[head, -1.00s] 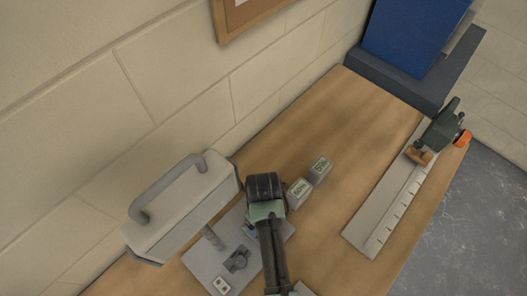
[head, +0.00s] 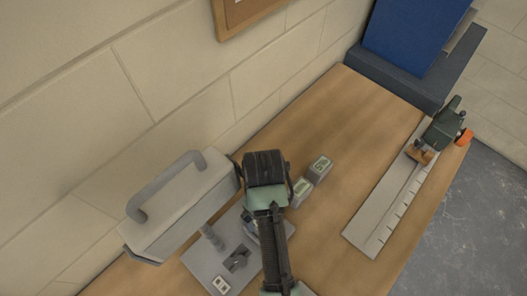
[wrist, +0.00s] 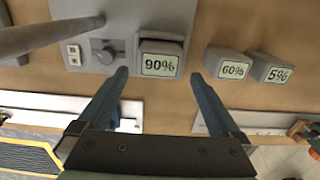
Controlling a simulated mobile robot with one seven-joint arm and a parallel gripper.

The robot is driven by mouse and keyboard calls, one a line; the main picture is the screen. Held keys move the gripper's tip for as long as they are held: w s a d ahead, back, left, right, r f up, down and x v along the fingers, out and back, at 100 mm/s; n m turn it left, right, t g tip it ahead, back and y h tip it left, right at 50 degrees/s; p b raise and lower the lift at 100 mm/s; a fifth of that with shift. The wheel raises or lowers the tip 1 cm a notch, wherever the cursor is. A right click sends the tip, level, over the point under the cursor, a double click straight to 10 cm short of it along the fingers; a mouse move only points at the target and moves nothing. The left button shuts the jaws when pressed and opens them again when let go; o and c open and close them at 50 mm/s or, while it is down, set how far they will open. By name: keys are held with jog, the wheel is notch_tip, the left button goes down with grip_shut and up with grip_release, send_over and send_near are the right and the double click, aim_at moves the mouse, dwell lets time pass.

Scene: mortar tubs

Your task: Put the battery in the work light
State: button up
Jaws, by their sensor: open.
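The work light shows in the head view as a grey lamp body with a handle (head: 178,212) on a grey base plate (head: 206,262). In the wrist view its plate (wrist: 130,14) carries a dark knob and a battery marked 90% (wrist: 160,62) in a dark surround; how deep it sits I cannot tell. A 60% battery (wrist: 231,66) and a 5% battery (wrist: 272,70) stand on the bench to its right; the head view shows them too. My gripper (wrist: 160,76) is open and empty, its fingertips apart on either side of the 90% battery's near face.
A long grey ruler-like strip (head: 375,220) lies on the bench, with a green clamp-like tool (head: 441,125) at its far end. A blue panel (head: 412,35) stands at the back. The wall runs along the left. Bench beyond the batteries is clear.

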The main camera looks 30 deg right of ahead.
notch_tip(320, 180, up, 5)
jog(key=shift+f+p, duration=0.1)
jog(key=shift+p, duration=0.4)
dwell(0.3)
